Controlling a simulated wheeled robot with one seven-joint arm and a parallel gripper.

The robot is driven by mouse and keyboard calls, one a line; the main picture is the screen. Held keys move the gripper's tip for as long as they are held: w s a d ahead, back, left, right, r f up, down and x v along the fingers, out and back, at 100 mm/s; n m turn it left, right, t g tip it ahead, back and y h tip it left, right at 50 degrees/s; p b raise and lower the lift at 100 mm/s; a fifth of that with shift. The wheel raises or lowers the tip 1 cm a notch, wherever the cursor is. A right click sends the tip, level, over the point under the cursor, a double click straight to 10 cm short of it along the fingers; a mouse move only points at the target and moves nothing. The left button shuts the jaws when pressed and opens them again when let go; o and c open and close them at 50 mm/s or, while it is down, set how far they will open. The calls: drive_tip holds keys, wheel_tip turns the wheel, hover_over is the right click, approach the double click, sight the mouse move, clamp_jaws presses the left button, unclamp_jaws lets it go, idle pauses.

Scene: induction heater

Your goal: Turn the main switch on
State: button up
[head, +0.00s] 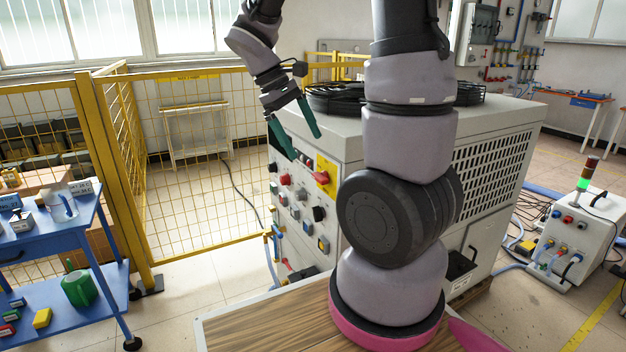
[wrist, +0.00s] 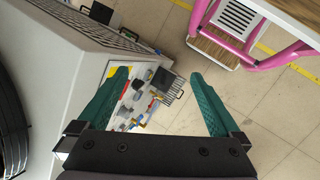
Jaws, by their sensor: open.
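The induction heater (head: 340,128) is a large pale grey cabinet with a control panel facing left in the head view. The main switch (head: 323,176) appears to be the red rotary handle on a yellow plate at the panel's upper right. My gripper (head: 304,132) is open and empty, with green fingers, above and in front of the panel's top edge. In the wrist view my gripper (wrist: 165,85) has its fingers spread wide, and the panel (wrist: 132,98) shows between them beside the left finger. The switch's exact position is too small to tell.
A white unit (head: 580,240) with a green lamp stands at right. Floor is open before the panel.

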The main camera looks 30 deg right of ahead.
drive_tip(key=w+f+n+g+h, duration=0.1)
drive_tip(key=w+f+n+h, duration=0.6)
drive_tip(key=f+h, duration=0.15)
drive_tip(key=n+t+h, duration=0.4)
drive_tip(key=n+h, duration=0.1)
drive_tip(key=n, duration=0.2)
approach(316, 178)
drive_tip(key=d, duration=0.9)
drive_tip(key=shift+w+d, duration=0.2)
drive_tip(key=c, duration=1.1)
drive_tip(key=shift+c, duration=0.2)
